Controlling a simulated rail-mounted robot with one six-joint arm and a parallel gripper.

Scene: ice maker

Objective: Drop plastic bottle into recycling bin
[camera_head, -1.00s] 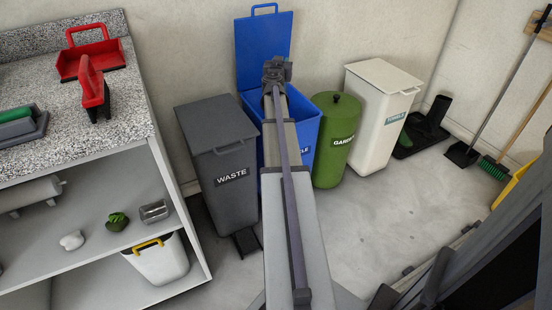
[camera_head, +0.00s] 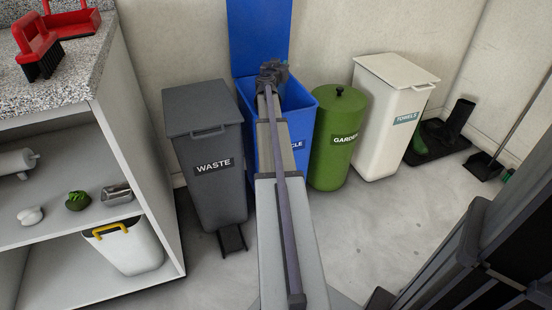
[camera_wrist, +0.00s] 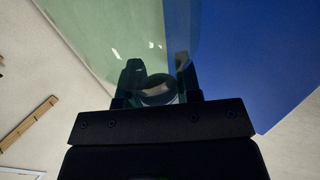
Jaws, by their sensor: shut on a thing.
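The blue recycling bin (camera_head: 300,125) stands between the grey waste bin and the green garden bin, with its lid (camera_head: 258,38) raised upright at the back. My gripper (camera_head: 272,72) is over the bin's open top in the head view, in front of the lid's lower part. In the wrist view my gripper (camera_wrist: 160,80) is shut on a translucent, greenish plastic bottle (camera_wrist: 130,35) at its narrow end. The bottle fills much of the upper middle there, with the blue lid (camera_wrist: 250,60) behind and to the right. In the head view the bottle cannot be made out.
The waste bin (camera_head: 212,150) with a pedal is left of the blue bin. The garden bin (camera_head: 337,150) and a white towels bin (camera_head: 392,130) are on the right. A shelf unit (camera_head: 160,200) stands at left. Grey floor (camera_head: 400,225) is clear in front of the right-hand bins.

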